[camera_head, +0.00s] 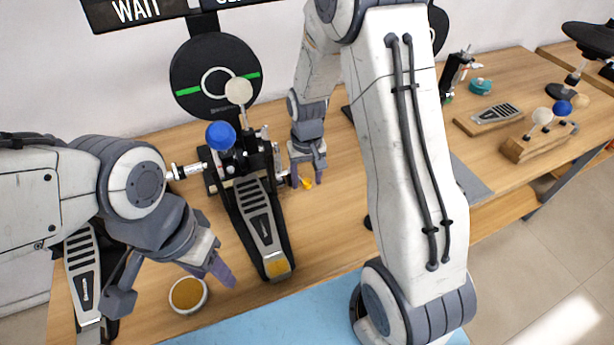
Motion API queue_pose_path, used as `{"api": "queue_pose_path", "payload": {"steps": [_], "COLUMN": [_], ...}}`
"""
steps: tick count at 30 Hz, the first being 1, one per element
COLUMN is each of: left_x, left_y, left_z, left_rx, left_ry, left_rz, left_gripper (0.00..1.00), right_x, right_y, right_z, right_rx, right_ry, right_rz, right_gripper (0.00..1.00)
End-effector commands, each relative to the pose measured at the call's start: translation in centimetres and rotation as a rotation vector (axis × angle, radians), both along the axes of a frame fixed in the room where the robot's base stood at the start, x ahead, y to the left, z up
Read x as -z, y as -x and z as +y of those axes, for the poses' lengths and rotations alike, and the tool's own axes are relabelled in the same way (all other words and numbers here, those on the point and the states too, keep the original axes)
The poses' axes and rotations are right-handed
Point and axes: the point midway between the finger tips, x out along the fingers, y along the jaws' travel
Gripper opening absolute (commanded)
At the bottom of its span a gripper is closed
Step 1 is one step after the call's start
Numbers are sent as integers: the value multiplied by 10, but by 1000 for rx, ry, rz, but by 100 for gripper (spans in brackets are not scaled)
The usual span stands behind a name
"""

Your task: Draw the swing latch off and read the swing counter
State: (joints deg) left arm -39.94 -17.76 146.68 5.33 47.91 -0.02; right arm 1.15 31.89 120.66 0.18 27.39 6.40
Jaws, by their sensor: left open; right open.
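A double-beater drum pedal (262,225) stands on the wooden table, with a blue ball beater (220,135) and a cream ball beater (239,91) raised before a round black pad (186,77). A small yellow piece (307,184) lies at the pedal's right side; I cannot tell whether it is the swing latch. My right gripper (307,174) is open just above it, one finger on each side. My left gripper (172,284) is open above the table, left of the footboard. I cannot make out a swing counter.
A round pot with an amber top (188,295) sits beneath my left gripper. A second pedal (82,272) is at the far left. A "WAIT" sign (136,11) hangs above. A blue mat (270,325) lies in front. A beater rack (538,145) stands right; my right arm hides the middle.

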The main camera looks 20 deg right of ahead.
Motion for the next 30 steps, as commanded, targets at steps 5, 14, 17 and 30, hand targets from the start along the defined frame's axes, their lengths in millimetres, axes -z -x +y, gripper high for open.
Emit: {"api": "queue_pose_path", "payload": {"steps": [5, 14, 17, 30], "left_x": [0, 0, 0, 0], "left_y": [0, 0, 0, 0], "left_z": [0, 0, 0, 0], "left_rx": [0, 0, 0, 0], "left_ry": [0, 0, 0, 0], "left_rz": [0, 0, 0, 0], "left_gripper": [50, 50, 50, 50], "right_x": [0, -1, -1, -1], "right_y": [0, 0, 0, 0], "right_z": [0, 0, 0, 0], "right_rx": [0, 0, 0, 1], "right_ry": [0, 0, 0, 0], "right_rz": [0, -1, -1, -2], "right_gripper": [13, 0, 0, 0]}}
